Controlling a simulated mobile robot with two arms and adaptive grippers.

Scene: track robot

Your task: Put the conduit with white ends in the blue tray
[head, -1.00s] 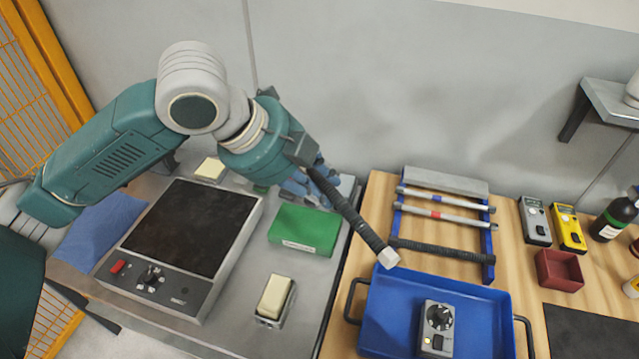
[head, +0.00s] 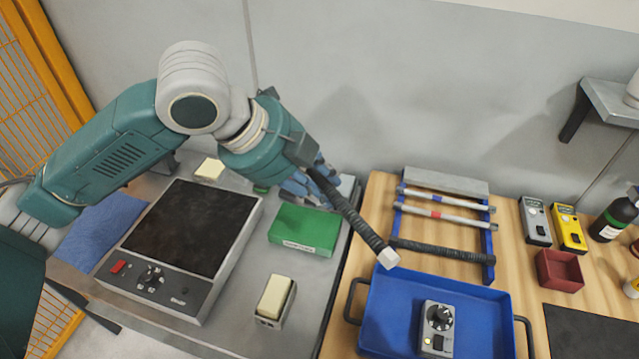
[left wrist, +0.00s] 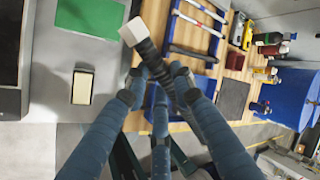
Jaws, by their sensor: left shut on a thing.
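My left gripper (head: 316,180) is shut on a black ribbed conduit with a white end (head: 352,218). The conduit slants down to the right, and its white end shows at the near left corner of the rack, over the back left edge of the blue tray (head: 470,282). In the left wrist view the conduit (left wrist: 151,58) sits between the blue fingers (left wrist: 158,85), with its white end pointing up and left. Its other end is hidden by the gripper. The blue tray holds a grey box with a black dial (head: 437,328). My right gripper is not in view.
A blue-sided rack (head: 440,220) behind the tray holds two pale rods and a black conduit (head: 440,251). Two meters (head: 552,224) and a red box (head: 559,270) stand right. A hotplate (head: 180,240), green box (head: 304,229) and cream-topped block (head: 275,300) stand left.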

